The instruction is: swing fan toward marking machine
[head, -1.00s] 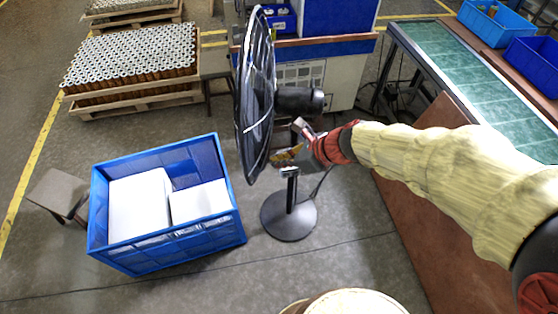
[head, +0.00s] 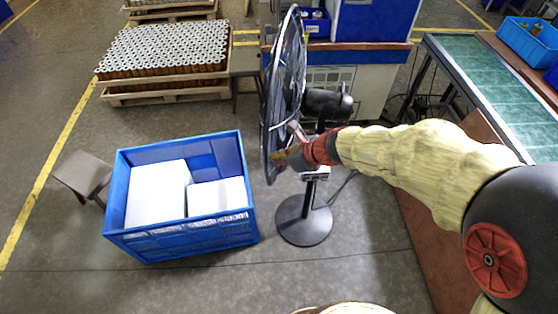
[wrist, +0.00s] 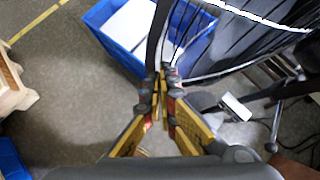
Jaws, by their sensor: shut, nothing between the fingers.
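The black pedestal fan (head: 285,85) stands upright in the middle of the head view on a round base (head: 304,221). Its cage is nearly edge-on and faces left, with the motor on its right. My gripper (head: 284,156) is at the lower back of the cage, left of the pole. In the wrist view my gripper (wrist: 161,82) has its yellow fingertips together with nothing between them. The fan's cage (wrist: 245,40) fills the upper right there, close to the fingertips; contact is unclear. I cannot tell surely which thing is the marking machine; a blue and white cabinet (head: 362,70) stands behind the fan.
A blue crate (head: 185,240) with white boxes is left of the fan, with a stool (head: 84,172) beside it. Pallets of cartridges (head: 165,50) are at the back left. A green-topped bench (head: 490,75) is at right. Floor in front of the crate is clear.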

